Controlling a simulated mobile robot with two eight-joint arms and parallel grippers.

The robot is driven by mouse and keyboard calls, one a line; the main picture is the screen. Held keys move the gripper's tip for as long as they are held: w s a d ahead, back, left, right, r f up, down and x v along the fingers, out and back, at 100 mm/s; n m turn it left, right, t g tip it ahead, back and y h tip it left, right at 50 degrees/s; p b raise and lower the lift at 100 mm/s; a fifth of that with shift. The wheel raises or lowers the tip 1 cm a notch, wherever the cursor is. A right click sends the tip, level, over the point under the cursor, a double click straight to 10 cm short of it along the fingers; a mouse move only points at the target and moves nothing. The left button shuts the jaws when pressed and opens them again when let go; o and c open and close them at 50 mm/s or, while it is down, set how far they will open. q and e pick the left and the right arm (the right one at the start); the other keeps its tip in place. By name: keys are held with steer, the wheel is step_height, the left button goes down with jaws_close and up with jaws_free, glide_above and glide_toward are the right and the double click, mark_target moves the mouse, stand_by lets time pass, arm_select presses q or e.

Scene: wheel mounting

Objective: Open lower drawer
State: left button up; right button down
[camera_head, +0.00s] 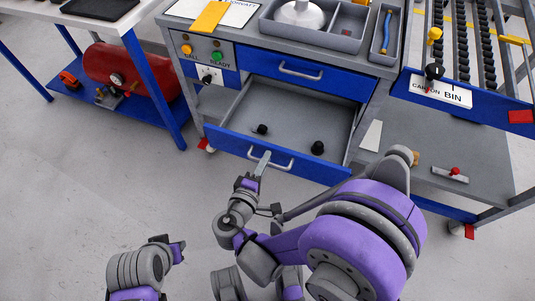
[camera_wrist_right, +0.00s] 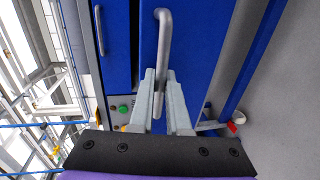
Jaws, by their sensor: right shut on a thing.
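The lower drawer (camera_head: 220,138) of the grey and blue cabinet stands pulled out, and its grey inside shows from above in the head view. Its front also shows as a blue panel in the wrist view (camera_wrist_right: 195,60). My right gripper (camera_head: 261,165) is shut on the drawer's silver bar handle (camera_head: 283,165). In the right wrist view, the two grey fingers (camera_wrist_right: 160,88) lie on both sides of the handle bar (camera_wrist_right: 163,30). My left gripper (camera_head: 177,251) is at the lower left, away from the cabinet; its fingers are too small to judge.
Two small black knobs (camera_head: 317,148) lie in the drawer. The upper blue drawer (camera_head: 290,72) is shut. A red tank (camera_head: 125,72) sits on a low shelf at left. A grey shelf (camera_head: 440,140) stands at right. Floor at left is clear.

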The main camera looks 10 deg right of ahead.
steer(key=shift+s+a, duration=0.2)
steer(key=shift+s, duration=0.1)
steer(key=c, duration=1.2)
jaws_free()
steer(key=shift+o, duration=0.2)
steer(key=p+v, duration=0.1)
steer(key=v, duration=0.9)
steer(key=shift+s+a+p, duration=0.2)
steer(key=shift+s+p, duration=0.1)
steer(key=shift+d+r, duration=0.1)
steer(key=shift+d, duration=0.05)
